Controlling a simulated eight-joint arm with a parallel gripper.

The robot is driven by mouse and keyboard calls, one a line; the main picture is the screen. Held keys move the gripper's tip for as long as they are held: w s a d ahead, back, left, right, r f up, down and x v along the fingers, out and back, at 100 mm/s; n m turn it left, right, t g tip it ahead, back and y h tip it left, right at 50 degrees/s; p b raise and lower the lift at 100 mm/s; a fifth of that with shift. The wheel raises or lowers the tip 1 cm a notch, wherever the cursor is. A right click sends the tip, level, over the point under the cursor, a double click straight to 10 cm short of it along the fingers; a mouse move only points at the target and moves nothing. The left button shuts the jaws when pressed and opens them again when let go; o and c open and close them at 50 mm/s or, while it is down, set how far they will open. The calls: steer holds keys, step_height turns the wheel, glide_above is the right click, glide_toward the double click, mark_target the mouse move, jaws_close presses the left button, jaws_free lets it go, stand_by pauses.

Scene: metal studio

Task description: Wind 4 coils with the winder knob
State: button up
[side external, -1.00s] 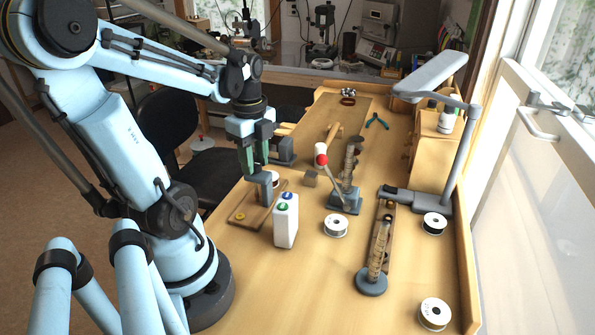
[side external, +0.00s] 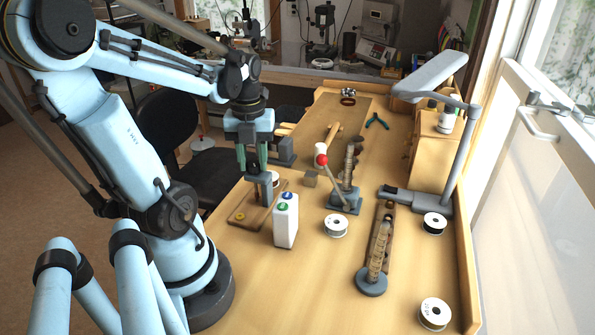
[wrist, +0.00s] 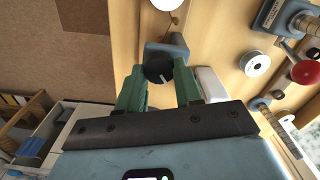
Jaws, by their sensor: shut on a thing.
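The black winder knob (wrist: 158,68) with a white mark lies between the two green fingers of my gripper (wrist: 157,84) in the wrist view. My gripper (side external: 253,170) is shut on the knob. The grey winder stand (side external: 266,190) stands on a small wooden base (side external: 238,217) in the side view, and my fingers hide the knob there. The winder stand (wrist: 168,48) also shows behind the knob in the wrist view, with a white spool (wrist: 166,4) beyond it. I cannot make out any coils of wire.
A white box (side external: 286,228) with a blue and a green button stands close in front of the winder. A red-knobbed lever press (side external: 344,203), white spools (side external: 335,225), a round-based post (side external: 371,284) and a lamp (side external: 432,78) stand to the right. Bare tabletop lies in front.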

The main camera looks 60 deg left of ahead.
mark_target(253, 163)
steer(key=shift+m, duration=1)
steer(key=o, duration=1)
steer(key=shift+o, duration=0.2)
step_height(253, 163, up, 12)
